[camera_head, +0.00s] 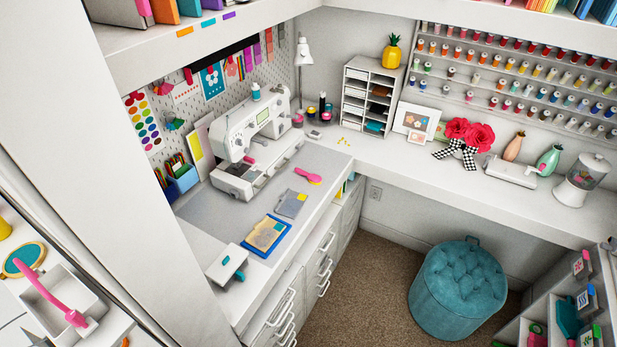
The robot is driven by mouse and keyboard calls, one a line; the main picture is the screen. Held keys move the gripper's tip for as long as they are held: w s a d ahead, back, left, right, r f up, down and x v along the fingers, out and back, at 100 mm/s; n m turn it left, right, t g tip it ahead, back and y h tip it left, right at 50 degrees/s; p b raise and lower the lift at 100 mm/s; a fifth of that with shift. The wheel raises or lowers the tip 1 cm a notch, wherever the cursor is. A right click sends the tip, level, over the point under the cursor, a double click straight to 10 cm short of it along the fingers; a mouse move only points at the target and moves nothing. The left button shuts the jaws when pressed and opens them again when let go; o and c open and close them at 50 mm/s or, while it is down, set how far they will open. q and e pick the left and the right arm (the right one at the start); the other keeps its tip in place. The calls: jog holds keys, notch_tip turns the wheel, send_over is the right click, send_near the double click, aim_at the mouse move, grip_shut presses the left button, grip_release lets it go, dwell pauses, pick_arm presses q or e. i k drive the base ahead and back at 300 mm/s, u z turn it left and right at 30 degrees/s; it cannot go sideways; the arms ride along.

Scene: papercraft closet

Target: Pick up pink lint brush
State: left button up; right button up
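A small pink brush (308,176), which looks like the lint brush, lies flat on the grey mat (230,206) on the left-hand counter. Its handle points to the left and its wider head, with a yellowish edge, points to the right. It lies to the right of the white sewing machine (252,146), apart from it, close to the counter's front edge. Nothing covers it. Neither of my grippers shows in the head view.
A grey packet (291,203), a blue-and-yellow packet (265,236) and a white device (227,264) lie nearer on the counter. A teal tufted stool (458,290) stands on the brown carpet (365,275). White drawers (328,242) are below the counter.

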aim_at(314, 179)
jog(key=z, duration=0.25)
jog(key=k, duration=0.45)
jog(key=z, duration=1.45)
jog(key=i, duration=0.75)
jog(key=u, duration=0.75)
jog(key=i, duration=0.75)
jog(key=u, duration=0.85)
